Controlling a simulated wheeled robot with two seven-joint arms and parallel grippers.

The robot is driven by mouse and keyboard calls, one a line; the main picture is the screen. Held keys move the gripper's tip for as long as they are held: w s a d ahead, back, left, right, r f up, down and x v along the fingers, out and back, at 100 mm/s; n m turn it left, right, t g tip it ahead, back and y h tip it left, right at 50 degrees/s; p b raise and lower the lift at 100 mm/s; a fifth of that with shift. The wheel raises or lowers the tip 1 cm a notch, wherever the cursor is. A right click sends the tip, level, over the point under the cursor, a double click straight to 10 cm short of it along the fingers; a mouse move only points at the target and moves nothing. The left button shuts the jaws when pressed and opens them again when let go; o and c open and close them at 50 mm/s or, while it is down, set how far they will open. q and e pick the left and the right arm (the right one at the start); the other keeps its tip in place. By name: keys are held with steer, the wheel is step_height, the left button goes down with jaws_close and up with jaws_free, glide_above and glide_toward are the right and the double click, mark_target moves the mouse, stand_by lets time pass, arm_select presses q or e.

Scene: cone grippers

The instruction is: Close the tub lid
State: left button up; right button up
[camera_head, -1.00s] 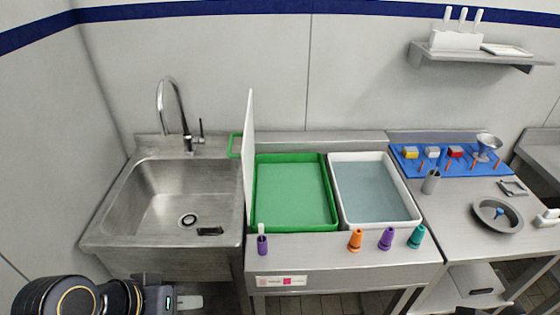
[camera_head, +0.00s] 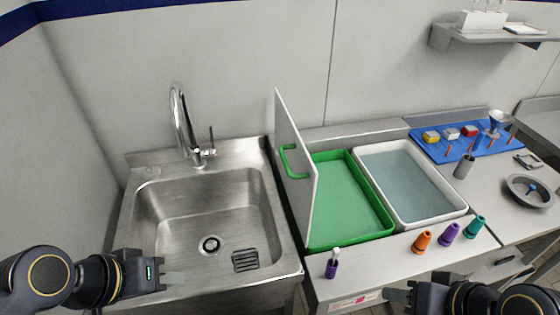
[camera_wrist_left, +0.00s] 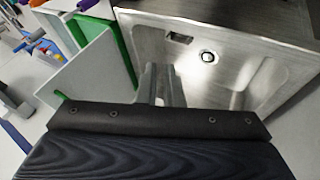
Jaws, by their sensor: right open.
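The tub lid (camera_head: 293,165) is a thin pale panel with a green handle (camera_head: 292,162). It stands nearly upright along the left side of the green tub (camera_head: 388,226), which is open. In the left wrist view the lid (camera_wrist_left: 88,72) shows at the upper left, with its green handle (camera_wrist_left: 60,95). My left gripper (camera_head: 174,281) is in front of the sink, left of the lid and apart from it; nothing shows between its fingers, and their gap is unclear. My right gripper (camera_head: 396,294) is open and empty, low in front of the counter's front edge.
A steel sink (camera_head: 160,225) with a tall tap (camera_head: 180,125) lies left of the tub. A white tub (camera_head: 458,210) stands to its right. A purple cone (camera_head: 331,268) stands in front of the green tub; orange (camera_head: 422,242), purple (camera_head: 449,234) and teal (camera_head: 475,228) cones stand further right.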

arm_select(q)
steer(key=w+d+r+h+b, duration=0.1)
steer(key=w, duration=0.2)
steer(key=w+r+h+b, duration=0.1)
steer(key=w+h+b, duration=0.1)
steer(key=w, duration=0.2)
steer(key=w+d+r+n+g+h+b, duration=0.1)
steer(key=w+h+b, duration=0.1)
steer(key=w, duration=0.2)
steer(key=shift+d+r, duration=0.1)
steer(key=shift+d, duration=0.25)
jaws_close()
steer(key=w+r+h+b, duration=0.3)
steer(key=w+r+h, duration=0.15)
steer(key=w, duration=0.55)
steer(key=r+p+x, duration=0.1)
steer(key=p+x, duration=0.1)
steer(key=x, duration=1.2)
steer(key=shift+d+h, duration=0.2)
steer(key=shift+h, duration=0.25)
